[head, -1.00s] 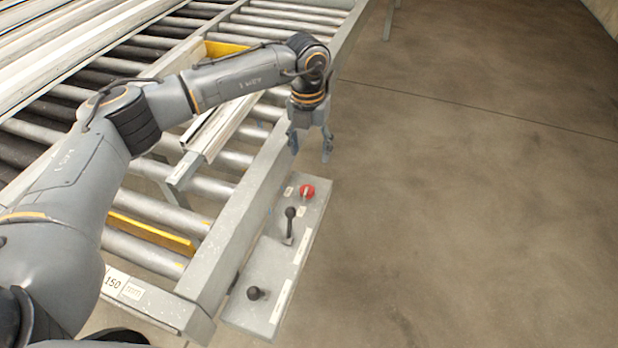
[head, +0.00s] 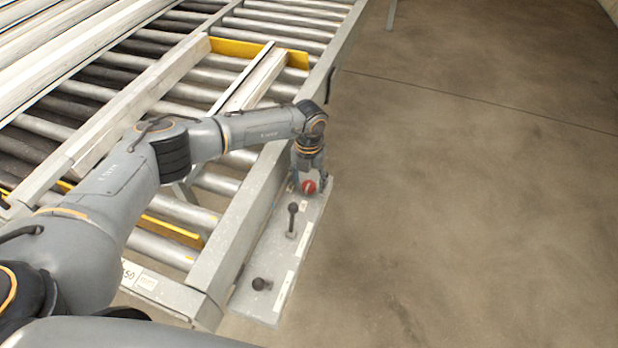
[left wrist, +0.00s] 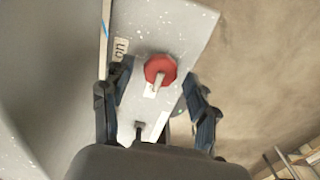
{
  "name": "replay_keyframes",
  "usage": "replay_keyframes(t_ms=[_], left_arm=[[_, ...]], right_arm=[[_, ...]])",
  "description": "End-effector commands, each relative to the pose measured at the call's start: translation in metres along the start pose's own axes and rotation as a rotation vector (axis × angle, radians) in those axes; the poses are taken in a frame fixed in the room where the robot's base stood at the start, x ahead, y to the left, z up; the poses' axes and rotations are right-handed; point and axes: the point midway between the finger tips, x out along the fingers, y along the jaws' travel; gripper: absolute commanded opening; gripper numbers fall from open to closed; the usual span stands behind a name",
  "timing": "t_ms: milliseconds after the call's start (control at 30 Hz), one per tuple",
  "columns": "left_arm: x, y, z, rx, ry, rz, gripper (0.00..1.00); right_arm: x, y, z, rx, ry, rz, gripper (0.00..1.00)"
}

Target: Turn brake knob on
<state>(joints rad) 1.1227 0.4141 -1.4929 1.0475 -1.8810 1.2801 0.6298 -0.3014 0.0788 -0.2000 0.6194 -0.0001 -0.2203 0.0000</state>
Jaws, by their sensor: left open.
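The red brake knob (head: 309,186) sits at the far end of the grey control panel (head: 262,296) on the side of the bench. In the left wrist view the knob (left wrist: 160,69) is a red disc with a pale bar across it. My left gripper (head: 308,184) is open right at the knob, pointing down. In the left wrist view the open fingers (left wrist: 158,95) stand on both sides of the knob, with a gap on each side. I cannot tell whether they are down at its height. My right gripper is not in view.
A black-handled lever (head: 292,220) and a black knob (head: 262,284) stand on the same panel, nearer to me. The roller bench (head: 235,250) with pale profiles (head: 110,120) lies to the left. The floor (head: 460,220) to the right is clear.

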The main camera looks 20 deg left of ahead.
Motion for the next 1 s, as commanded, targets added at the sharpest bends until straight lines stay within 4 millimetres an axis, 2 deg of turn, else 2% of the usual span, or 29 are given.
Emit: replay_keyframes(t_ms=[233,500,767,1000], left_arm=[[0.001,0.0,0.0,0.0,0.0,0.0,0.57],[0.0,0.0,0.0,0.0,0.0,-0.001,0.04],[0.001,0.0,0.0,0.02,-0.001,-0.001,0.04],[0.003,-0.001,0.001,0.127,-0.003,-0.001,0.04]], right_arm=[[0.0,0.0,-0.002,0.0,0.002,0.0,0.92],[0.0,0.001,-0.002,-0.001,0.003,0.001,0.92],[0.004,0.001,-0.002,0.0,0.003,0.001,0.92],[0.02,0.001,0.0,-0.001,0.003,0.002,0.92]])
